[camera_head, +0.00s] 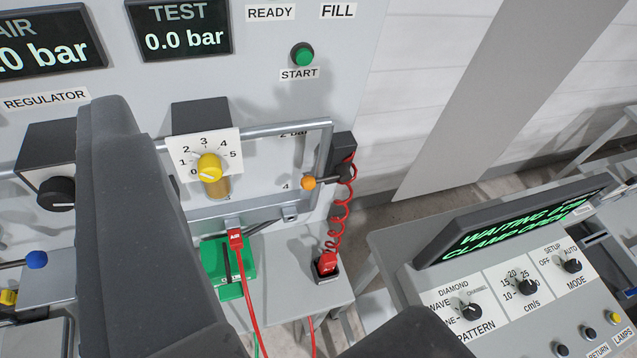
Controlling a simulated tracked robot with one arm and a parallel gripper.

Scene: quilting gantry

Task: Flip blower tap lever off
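A lever with an orange ball end (308,183) sticks out to the left from a black block (343,155) at the right edge of the grey panel. A red coiled hose (342,205) hangs from that block. No label naming the blower shows; I take this lever as the likely tap. My gripper (265,215) shows as two dark fingers, a large one at left and a tip at bottom right. They are spread wide with nothing held between them. The orange ball appears between them, beyond the fingers, and no contact shows. The left finger hides part of the panel.
A blue-ball lever (37,260) is at left. A control console (480,290) fills the lower right.

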